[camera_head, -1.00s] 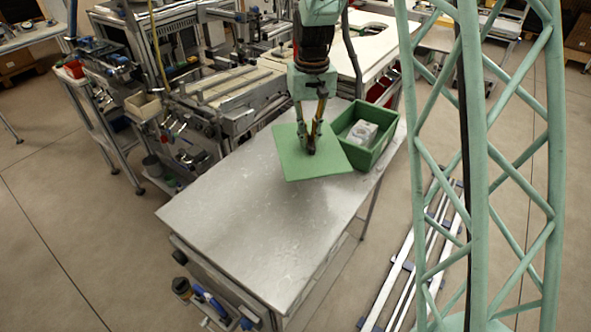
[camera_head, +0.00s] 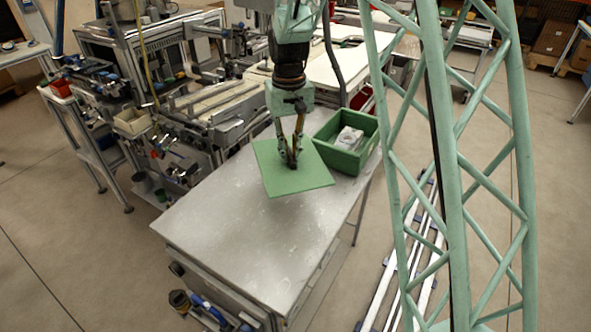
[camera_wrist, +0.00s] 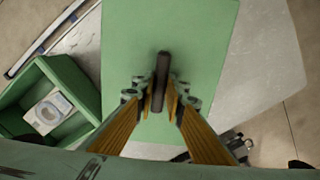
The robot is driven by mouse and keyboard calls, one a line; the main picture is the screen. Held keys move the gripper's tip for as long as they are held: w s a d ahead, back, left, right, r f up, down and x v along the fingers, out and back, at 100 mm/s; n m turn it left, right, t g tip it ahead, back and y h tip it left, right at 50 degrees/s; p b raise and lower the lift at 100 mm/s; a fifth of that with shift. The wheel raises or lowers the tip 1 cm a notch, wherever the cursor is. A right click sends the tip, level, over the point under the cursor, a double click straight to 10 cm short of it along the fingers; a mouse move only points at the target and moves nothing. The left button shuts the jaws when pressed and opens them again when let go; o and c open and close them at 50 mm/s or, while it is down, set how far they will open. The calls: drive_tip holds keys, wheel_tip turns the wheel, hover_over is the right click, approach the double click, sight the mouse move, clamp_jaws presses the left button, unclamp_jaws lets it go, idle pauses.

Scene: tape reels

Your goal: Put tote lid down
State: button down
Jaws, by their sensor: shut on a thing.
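The tote lid (camera_head: 300,180) is a flat green square panel with a dark handle (camera_wrist: 161,75) at its middle. My gripper (camera_head: 291,163) is shut on that handle from above, also seen in the wrist view (camera_wrist: 160,100). The lid is over the grey metal table (camera_head: 235,240), left of the tote. It looks slightly raised, but I cannot tell the exact gap beneath it. The green tote (camera_head: 355,158) stands open at the table's back right with pale items (camera_head: 349,138) inside. It also shows at the left of the wrist view (camera_wrist: 75,75).
The front part of the table is bare. A workbench with machinery (camera_head: 190,100) stands behind and left of the table. White and grey rails (camera_head: 400,265) lie on the floor to the right.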

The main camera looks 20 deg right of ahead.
sight(314, 176)
drive_tip(key=s+d+f+m+p, duration=0.1)
drive_tip(key=s, duration=0.2)
drive_tip(key=s+d+f+m, duration=0.1)
drive_tip(key=s+d+f, duration=0.1)
drive_tip(key=s, duration=0.1)
drive_tip(key=s+d+f+m+p, duration=0.1)
drive_tip(key=s+d+f+m, duration=0.1)
drive_tip(key=shift+s+p, duration=0.35)
drive_tip(key=shift+s, duration=0.05)
drive_tip(key=s+d+f+m+p, duration=0.1)
drive_tip(key=s+d+m, duration=0.1)
drive_tip(key=s, duration=0.4)
drive_tip(key=s+d+f+m+p, duration=0.1)
drive_tip(key=s+d+f+m, duration=0.1)
drive_tip(key=s, duration=0.4)
drive_tip(key=shift+s+f+m+p, duration=0.3)
drive_tip(key=shift+s+m, duration=0.1)
drive_tip(key=shift+m, duration=0.4)
drive_tip(key=w+a, duration=0.2)
drive_tip(key=w, duration=0.2)
drive_tip(key=w+a+f, duration=0.1)
drive_tip(key=w+a, duration=0.2)
drive_tip(key=w, duration=0.1)
drive_tip(key=w+a+p, duration=0.1)
drive_tip(key=w+a, duration=0.2)
drive_tip(key=w, duration=0.1)
drive_tip(key=shift+w+f, duration=0.15)
drive_tip(key=shift+w, duration=0.2)
drive_tip(key=shift+w+a, duration=0.1)
